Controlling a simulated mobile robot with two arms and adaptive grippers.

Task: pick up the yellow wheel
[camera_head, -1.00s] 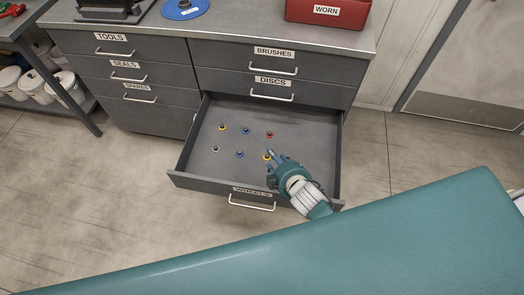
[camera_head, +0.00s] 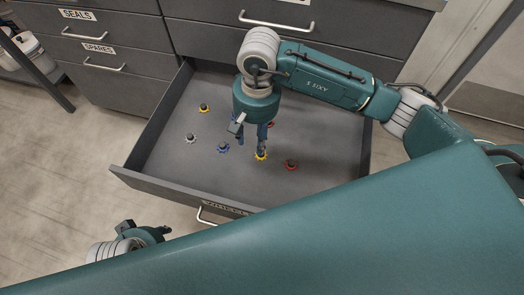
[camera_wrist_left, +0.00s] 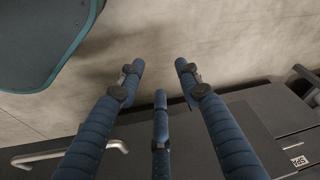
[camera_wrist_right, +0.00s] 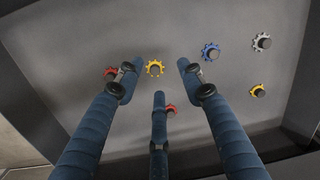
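A yellow wheel (camera_head: 261,156), toothed with a dark hub, lies in the open drawer near its front. It also shows in the right wrist view (camera_wrist_right: 155,69). A second yellow wheel (camera_head: 204,108) lies farther back on the left; the right wrist view shows it at the right (camera_wrist_right: 257,90). My right gripper (camera_head: 263,143) points down over the front yellow wheel. Its three fingers (camera_wrist_right: 158,80) are apart and empty, with that wheel showing between the tips; the exact height gap is unclear. My left gripper (camera_head: 150,236) is outside the drawer, open and empty (camera_wrist_left: 160,75).
In the drawer (camera_head: 150,182), a red wheel (camera_head: 291,165) lies close right of the front yellow wheel, a blue wheel (camera_head: 223,147) left, and a white wheel (camera_head: 191,138) farther left. Another red wheel (camera_wrist_right: 171,110) is behind, partly covered by a finger. Drawer walls surround them.

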